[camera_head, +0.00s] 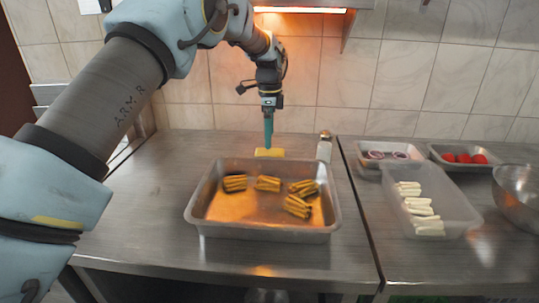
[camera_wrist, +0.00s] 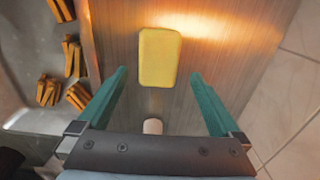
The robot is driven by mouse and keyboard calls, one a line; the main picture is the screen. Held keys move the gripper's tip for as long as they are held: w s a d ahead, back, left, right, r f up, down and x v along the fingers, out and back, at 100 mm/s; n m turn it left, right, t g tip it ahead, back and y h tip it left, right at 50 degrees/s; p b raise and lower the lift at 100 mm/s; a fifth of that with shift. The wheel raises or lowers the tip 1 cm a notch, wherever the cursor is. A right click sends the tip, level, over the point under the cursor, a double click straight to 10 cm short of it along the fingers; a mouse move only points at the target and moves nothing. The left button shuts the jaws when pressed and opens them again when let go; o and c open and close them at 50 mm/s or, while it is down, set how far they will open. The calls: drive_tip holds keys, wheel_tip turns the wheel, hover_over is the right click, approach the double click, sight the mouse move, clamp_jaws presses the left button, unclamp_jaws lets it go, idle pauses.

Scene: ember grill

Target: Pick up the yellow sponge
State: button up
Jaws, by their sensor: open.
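The yellow sponge (camera_head: 270,153) lies flat on the steel counter behind the metal tray, near the tiled wall. In the wrist view the sponge (camera_wrist: 159,57) shows as a whole yellow block just beyond the fingertips. My gripper (camera_head: 268,138) points down just above the sponge in the head view. Its two green fingers (camera_wrist: 158,82) are apart with nothing between them, and the sponge lines up with the gap. I cannot tell the exact height of the fingertips over the counter.
A deep metal tray (camera_head: 262,234) with several bundles of yellow-brown sticks stands in front of the sponge. A small shaker (camera_head: 325,147) stands right of the sponge. Further right are a clear container (camera_head: 455,211) of white pieces, two small trays and a metal bowl (camera_head: 516,194).

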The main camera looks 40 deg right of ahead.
sight(269, 152)
drive_tip(key=shift+s+a+f+p, duration=0.1)
drive_tip(key=shift+f+p, duration=1.45)
drive_tip(key=shift+f, duration=1.8)
drive_tip(key=c, duration=1.3)
drive_tip(key=shift+r+b, duration=1.8)
drive_tip(key=shift+r, duration=3.25)
